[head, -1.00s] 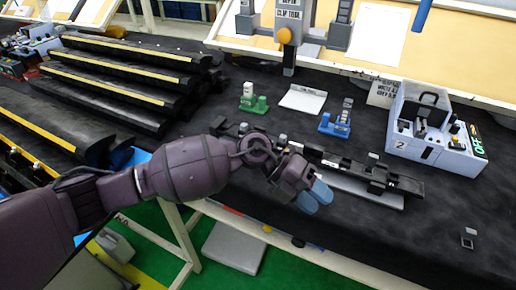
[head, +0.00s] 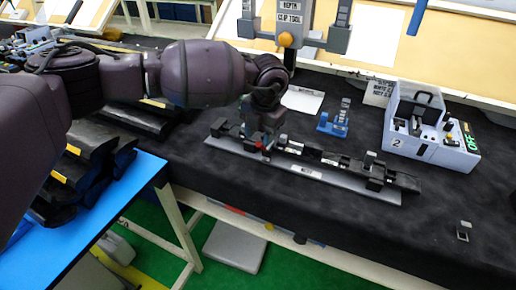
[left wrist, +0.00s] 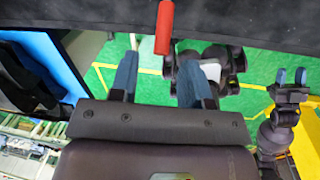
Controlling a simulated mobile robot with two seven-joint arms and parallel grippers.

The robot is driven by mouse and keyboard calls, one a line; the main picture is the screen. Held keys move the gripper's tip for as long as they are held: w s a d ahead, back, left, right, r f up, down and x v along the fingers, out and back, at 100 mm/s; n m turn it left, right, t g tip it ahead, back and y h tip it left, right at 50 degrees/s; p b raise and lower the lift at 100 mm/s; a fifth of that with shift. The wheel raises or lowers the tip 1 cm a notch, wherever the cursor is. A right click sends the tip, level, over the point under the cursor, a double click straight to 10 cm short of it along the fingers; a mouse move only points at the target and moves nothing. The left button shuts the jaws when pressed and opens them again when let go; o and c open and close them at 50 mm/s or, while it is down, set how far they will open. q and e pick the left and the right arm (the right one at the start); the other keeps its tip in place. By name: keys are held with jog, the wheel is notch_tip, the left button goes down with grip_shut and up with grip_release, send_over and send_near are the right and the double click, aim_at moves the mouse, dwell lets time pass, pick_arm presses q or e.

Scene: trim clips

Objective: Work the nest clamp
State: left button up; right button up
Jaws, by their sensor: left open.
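The nest (head: 310,171) is a long grey plate with a black rail and a label, lying along the front of the dark bench. Its clamp handle, a red grip (head: 267,146), shows small at the rail's left part. In the left wrist view the red handle (left wrist: 164,27) stands just beyond the fingertips, in line with the gap between them. My left gripper (head: 257,139) is over the rail's left part, its fingers mostly hidden in the head view. In the left wrist view my left gripper (left wrist: 158,62) is open and empty. My right gripper (left wrist: 291,76) shows there too, open and empty.
A blue fixture (head: 335,120) and a white card (head: 303,100) lie behind the nest. A white box marked 2 (head: 408,148) stands to the right. The clip tool stand (head: 288,38) rises behind. A small grey piece (head: 463,231) lies front right. The front right bench is mostly clear.

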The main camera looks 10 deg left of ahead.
pick_arm(q)
jog(key=shift+w+a+f, duration=0.1)
jog(key=shift+a+f, duration=0.05)
jog(key=shift+f, duration=1.3)
jog(key=shift+w+a+f, duration=0.1)
jog(key=shift+f, duration=1.3)
grip_shut()
